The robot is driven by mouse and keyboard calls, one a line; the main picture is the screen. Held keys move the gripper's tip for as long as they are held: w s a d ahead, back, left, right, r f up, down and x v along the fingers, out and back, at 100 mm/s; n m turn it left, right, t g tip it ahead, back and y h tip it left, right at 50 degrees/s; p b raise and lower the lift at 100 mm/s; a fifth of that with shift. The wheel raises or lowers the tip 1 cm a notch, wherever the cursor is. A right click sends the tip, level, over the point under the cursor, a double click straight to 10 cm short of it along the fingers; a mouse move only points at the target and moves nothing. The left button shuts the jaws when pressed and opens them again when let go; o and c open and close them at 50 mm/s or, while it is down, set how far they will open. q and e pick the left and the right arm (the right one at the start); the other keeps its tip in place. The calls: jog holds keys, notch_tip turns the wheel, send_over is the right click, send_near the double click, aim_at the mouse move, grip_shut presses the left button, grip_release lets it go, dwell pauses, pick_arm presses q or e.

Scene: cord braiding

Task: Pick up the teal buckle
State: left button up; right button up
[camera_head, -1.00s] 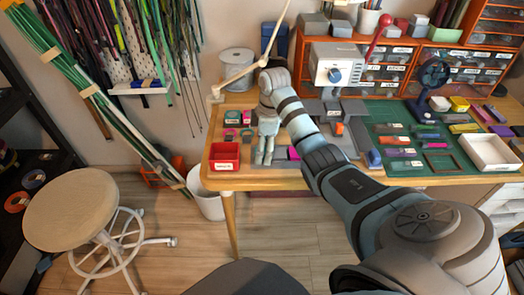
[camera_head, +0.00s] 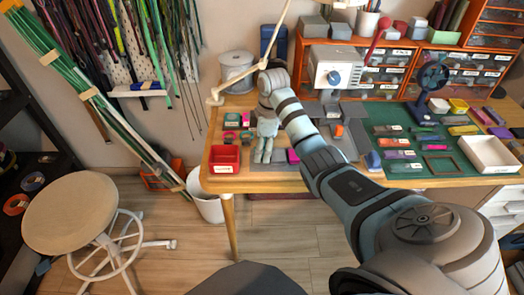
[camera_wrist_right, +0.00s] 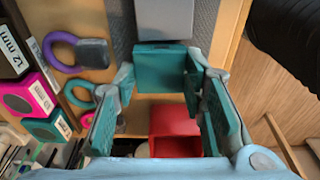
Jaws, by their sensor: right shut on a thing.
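My right gripper (camera_head: 262,157) points down over the left part of the workbench, beside a red bin. In the right wrist view the gripper (camera_wrist_right: 160,72) has its two fingers on either side of a teal block, the teal buckle (camera_wrist_right: 160,64), and is shut on it. The buckle lies between the fingertips, with a grey block (camera_wrist_right: 165,20) just beyond it. In the head view the fingers hide the buckle. My left gripper is not in view.
The red bin (camera_head: 224,159) stands at the bench's front left corner; the wrist view also shows a red bin (camera_wrist_right: 175,122). Teal and purple rings (camera_wrist_right: 80,93) and a pink box (camera_wrist_right: 28,97) lie to the left there. A grey machine (camera_head: 334,68) stands behind.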

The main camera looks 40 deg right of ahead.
notch_tip(320, 180, up, 5)
jog(key=shift+f+p, duration=0.1)
jog(key=shift+p, duration=1)
notch_tip(320, 180, up, 14)
jog(key=p, duration=1.3)
jog(key=shift+p, duration=0.35)
